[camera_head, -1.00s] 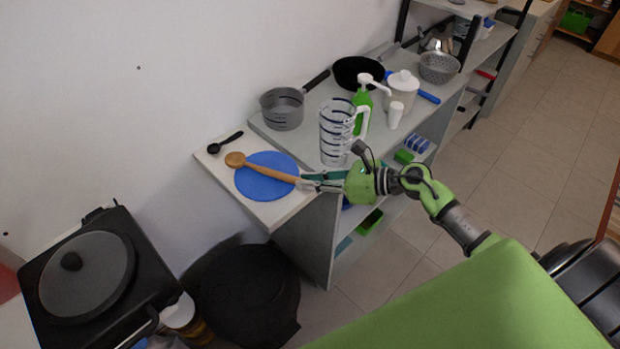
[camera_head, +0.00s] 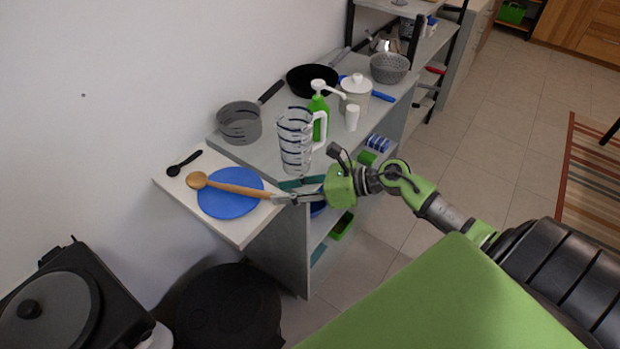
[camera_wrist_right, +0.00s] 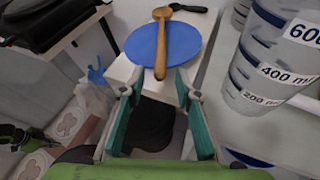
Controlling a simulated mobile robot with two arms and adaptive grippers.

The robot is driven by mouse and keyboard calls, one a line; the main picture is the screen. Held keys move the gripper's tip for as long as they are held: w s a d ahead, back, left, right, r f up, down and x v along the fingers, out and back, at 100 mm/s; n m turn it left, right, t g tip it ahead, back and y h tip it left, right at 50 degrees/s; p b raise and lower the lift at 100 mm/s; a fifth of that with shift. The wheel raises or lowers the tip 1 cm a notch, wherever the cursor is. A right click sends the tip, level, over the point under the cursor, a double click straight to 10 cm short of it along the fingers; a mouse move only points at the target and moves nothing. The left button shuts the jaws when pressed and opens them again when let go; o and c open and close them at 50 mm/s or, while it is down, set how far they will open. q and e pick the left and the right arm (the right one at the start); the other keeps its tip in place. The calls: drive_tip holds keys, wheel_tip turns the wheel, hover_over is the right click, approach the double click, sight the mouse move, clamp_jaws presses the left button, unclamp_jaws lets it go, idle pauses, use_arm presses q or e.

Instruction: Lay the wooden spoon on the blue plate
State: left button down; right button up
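The wooden spoon (camera_head: 234,189) lies across the blue plate (camera_head: 228,207), its bowl end past the plate's far-left rim and its handle pointing to my right gripper (camera_head: 276,199). In the right wrist view the spoon (camera_wrist_right: 162,43) runs over the plate (camera_wrist_right: 140,46), its handle end past the near rim. My right gripper (camera_wrist_right: 158,86) has its two fingers apart, one on each side of the handle end, with a visible gap on both sides. Whether the handle rests fully on the plate is hard to tell.
The plate is on a white board (camera_head: 243,231) at the counter's end, with a black spoon (camera_head: 184,162) beside it. A measuring jug (camera_head: 295,141) stands close behind my right gripper. A grey pot (camera_head: 239,123) and green bottle (camera_head: 318,116) stand farther back.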

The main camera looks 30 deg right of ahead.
drive_tip(key=b+v, duration=0.1)
drive_tip(key=v, duration=0.8)
drive_tip(key=shift+f, duration=0.1)
